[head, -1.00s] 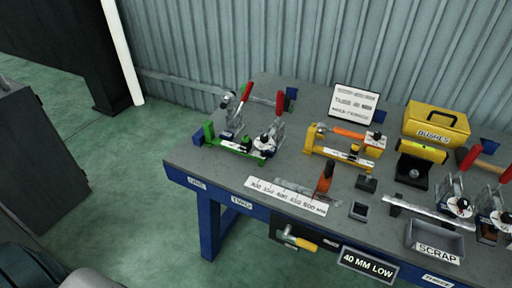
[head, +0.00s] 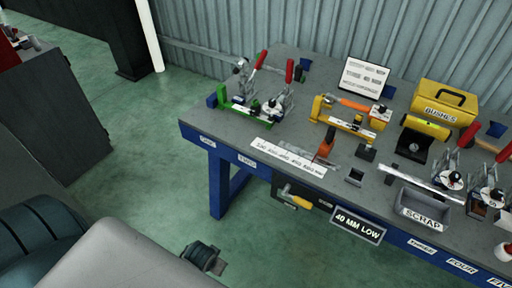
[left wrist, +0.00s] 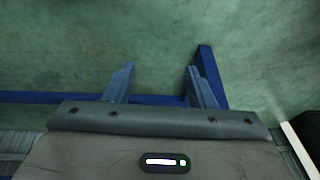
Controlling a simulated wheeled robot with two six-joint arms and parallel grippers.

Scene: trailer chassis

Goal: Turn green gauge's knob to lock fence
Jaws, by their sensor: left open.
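The green gauge (head: 237,108) sits at the left end of the workbench (head: 215,131) in the head view. It carries red-handled clamps, and a round white-and-dark part (head: 273,105), which may be its knob, shows at its right end. The fence is too small to tell apart there. My left gripper (left wrist: 160,84) is open and empty in the left wrist view, its two fingers apart above the green floor. A blue bench leg or rail shows beyond the fingers. The left gripper is apart from the gauge. My right gripper is not in view.
A yellow gauge (head: 345,122) stands right of the green one. Farther right are a yellow bushes box (head: 447,101), a grey scrap bin (head: 421,210) and more clamps. A dark cabinet (head: 50,110) stands at left. The floor (head: 150,165) between cabinet and bench is clear.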

